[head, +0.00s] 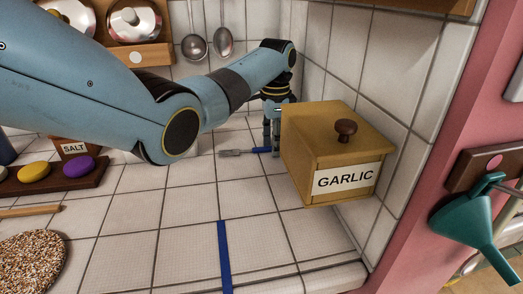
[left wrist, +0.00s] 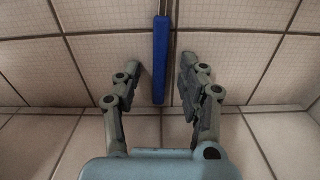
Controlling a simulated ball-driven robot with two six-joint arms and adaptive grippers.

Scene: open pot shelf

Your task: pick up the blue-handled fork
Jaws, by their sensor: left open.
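The blue-handled fork (head: 234,153) lies on the tiled counter in the head view, its metal tines to the left and its blue handle running right, behind the garlic box. In the left wrist view the blue handle (left wrist: 161,45) reaches in from the top, between the two fingers. My left gripper (head: 272,138) points down at the handle with its fingers open on either side of it. A gap shows on both sides in the left wrist view. My right gripper is not in view.
The wooden garlic box (head: 301,160) stands close to the right of my left gripper. A salt box (head: 74,147) and a dark board (head: 60,186) are at the left. A blue strip (head: 224,258) lies on the front counter, which is mostly clear. Ladles (head: 194,46) hang behind.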

